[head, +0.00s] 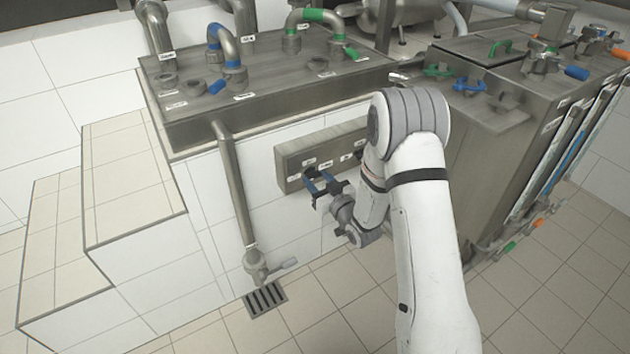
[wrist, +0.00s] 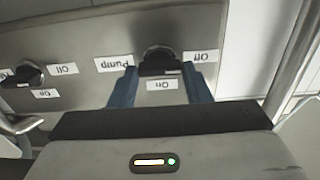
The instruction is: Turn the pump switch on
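The pump switch (wrist: 160,62) is a black knob on a grey metal panel (wrist: 210,20), shown upside down in the wrist view. A "Pump" label is left of it, an "Off" label right of it and an "On" label below it. My gripper (wrist: 160,88) is open, with one blue finger on each side of the knob and a visible gap to each finger. In the head view my gripper (head: 319,184) is at the left part of the panel box (head: 290,160). There its fingers largely hide the switch.
A second black knob (wrist: 22,75) with its own labels is left of the pump switch in the wrist view. A metal pipe (head: 235,190) runs down left of the panel to a floor drain (head: 264,299). A steel tank (head: 490,140) stands to the right of the panel.

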